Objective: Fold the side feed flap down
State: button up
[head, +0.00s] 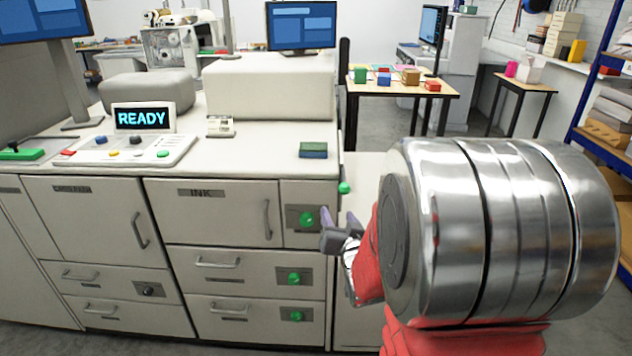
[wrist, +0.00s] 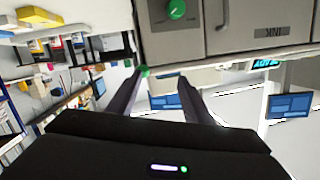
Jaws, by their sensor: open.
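A pale panel (head: 365,172), which may be the side feed flap, shows at the right side of the white press. My arm hides much of it, and I cannot tell its angle. A green knob (head: 344,188) sticks out at the press's right edge. My gripper (head: 340,222) is open and empty just below this knob in the head view. In the wrist view, my gripper (wrist: 164,77) shows two spread dark fingers, and the green knob (wrist: 144,71) appears by the left fingertip. I cannot tell whether they touch.
The press front has an INK door (head: 222,212) and drawers with green knobs (head: 294,278). A small green and blue block (head: 313,150) lies on top near the right edge. A wooden table (head: 397,89) with coloured boxes stands behind. Grey floor (head: 385,132) is open there.

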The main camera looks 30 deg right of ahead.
jog(key=shift+m+t+h, duration=0.6)
jog(key=shift+m+t, duration=0.1)
jog(key=shift+t, duration=0.1)
jog(key=d, duration=0.1)
jog(key=s+d, duration=0.1)
jog(key=d, duration=0.2)
jog(key=shift+s+f, duration=0.25)
jog(key=shift+f, duration=0.15)
